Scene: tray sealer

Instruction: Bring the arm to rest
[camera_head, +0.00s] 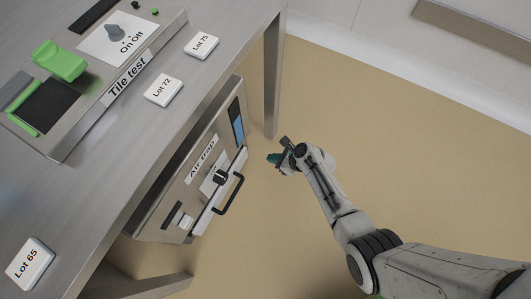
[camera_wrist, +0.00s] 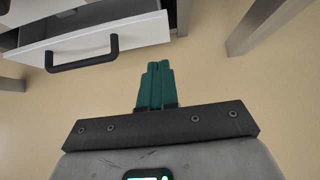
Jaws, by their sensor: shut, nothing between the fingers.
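My gripper (camera_head: 274,158) is at the end of my outstretched arm, over the tan floor to the right of the "Air trap" unit (camera_head: 201,146). In the wrist view its green fingers (camera_wrist: 157,82) are together with nothing between them. The unit's black handle (camera_head: 231,194) is left of my gripper and apart from it. In the wrist view the handle (camera_wrist: 82,54) sits on a white drawer front (camera_wrist: 130,36) at the upper left, and the drawer stands partly open.
A steel table (camera_head: 150,125) carries the "Tile test" device (camera_head: 128,73) and white blocks marked Lot 75 (camera_head: 202,45), Lot 72 (camera_head: 163,89) and Lot 65 (camera_head: 30,263). A table leg (camera_head: 272,85) stands beyond my gripper. The floor (camera_head: 400,140) to the right is clear.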

